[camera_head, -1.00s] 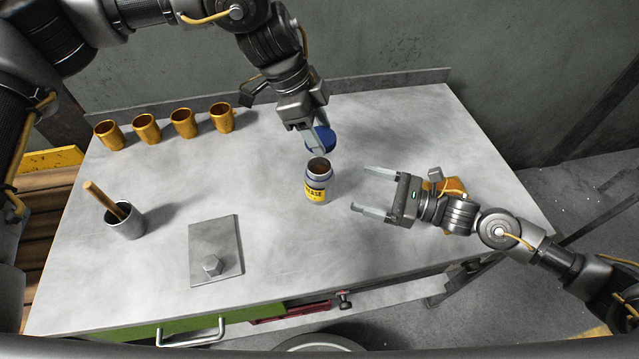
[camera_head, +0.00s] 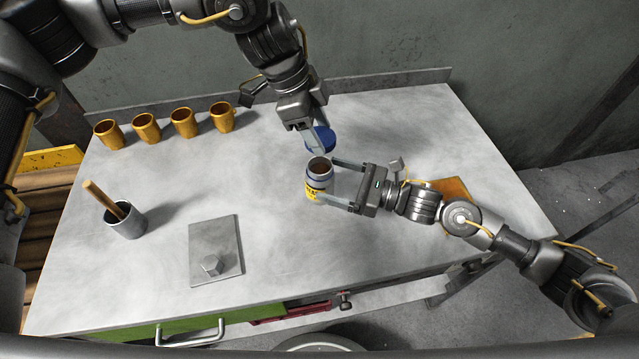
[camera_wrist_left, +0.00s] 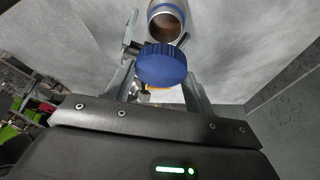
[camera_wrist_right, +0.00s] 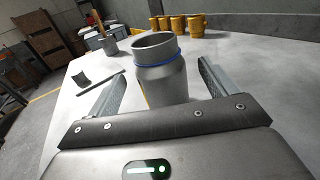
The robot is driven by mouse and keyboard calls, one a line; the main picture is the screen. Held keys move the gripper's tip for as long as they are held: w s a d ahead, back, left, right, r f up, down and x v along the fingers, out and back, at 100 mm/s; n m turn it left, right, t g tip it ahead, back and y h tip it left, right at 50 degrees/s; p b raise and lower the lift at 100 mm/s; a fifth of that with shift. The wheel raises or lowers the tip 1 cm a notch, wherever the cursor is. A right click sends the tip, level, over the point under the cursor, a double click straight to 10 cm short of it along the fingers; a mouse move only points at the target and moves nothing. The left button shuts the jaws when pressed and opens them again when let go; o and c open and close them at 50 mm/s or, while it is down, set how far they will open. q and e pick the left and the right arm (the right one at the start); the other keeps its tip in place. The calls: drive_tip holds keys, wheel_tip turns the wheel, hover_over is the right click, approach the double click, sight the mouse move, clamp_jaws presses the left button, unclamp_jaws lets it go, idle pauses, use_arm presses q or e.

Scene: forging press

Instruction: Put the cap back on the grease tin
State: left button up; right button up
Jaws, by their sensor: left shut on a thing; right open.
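The grease tin (camera_head: 318,186) stands upright and uncapped on the bench, grey with a yellow label and brown contents; it also shows in the right wrist view (camera_wrist_right: 161,75) and at the top of the left wrist view (camera_wrist_left: 166,20). The blue cap (camera_head: 321,139) is held by my left gripper (camera_head: 318,141), which is shut on it just behind and above the tin's mouth. The cap also fills the middle of the left wrist view (camera_wrist_left: 161,65). My right gripper (camera_head: 331,180) is open, with its fingers on either side of the tin; I cannot tell whether they touch it.
Several orange mugs (camera_head: 184,123) stand in a row at the back left. A grey pot (camera_head: 126,221) with a wooden-handled tool is at the left. A metal plate with a bolt (camera_head: 215,250) lies at the front. An orange object (camera_head: 452,188) lies behind my right arm.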

drive_tip(key=shift+x, duration=2.15)
drive_tip(key=shift+c, duration=0.5)
drive_tip(key=c, duration=1.4)
use_arm(q)
hover_over(327, 172)
drive_tip(key=a, duration=0.2)
drive_tip(key=shift+w+f, duration=0.1)
drive_tip(key=shift+f, duration=2.4)
use_arm(e)
drive_tip(key=shift+o, duration=0.2)
use_arm(q)
drive_tip(key=shift+f, duration=0.1)
drive_tip(key=shift+f, duration=0.8)
drive_tip(key=shift+f, duration=0.5)
